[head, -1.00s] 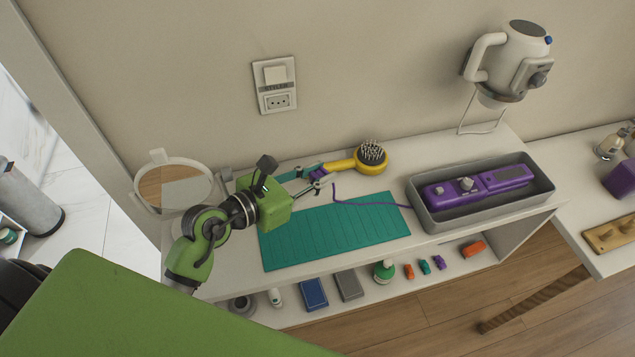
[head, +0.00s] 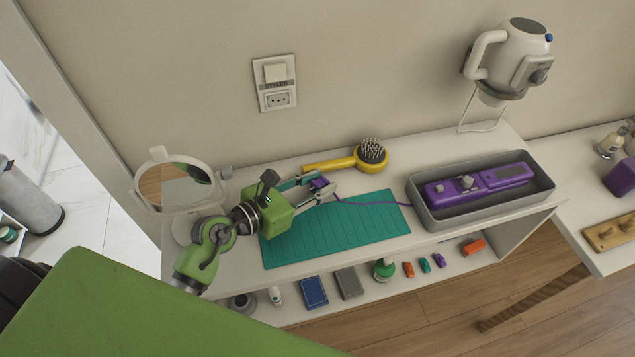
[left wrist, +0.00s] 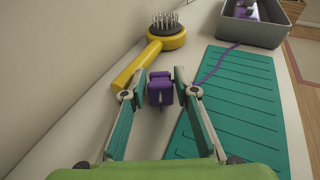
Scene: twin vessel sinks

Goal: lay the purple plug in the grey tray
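The tray stands at the right end of the shelf and holds a purple device (head: 478,186). My right gripper is not in view.
A yellow hairbrush (head: 330,165) lies behind the left gripper. A round mirror (head: 176,182) stands at the left. A wall socket (head: 277,100) and a white wall-mounted dryer (head: 512,55) are on the wall.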

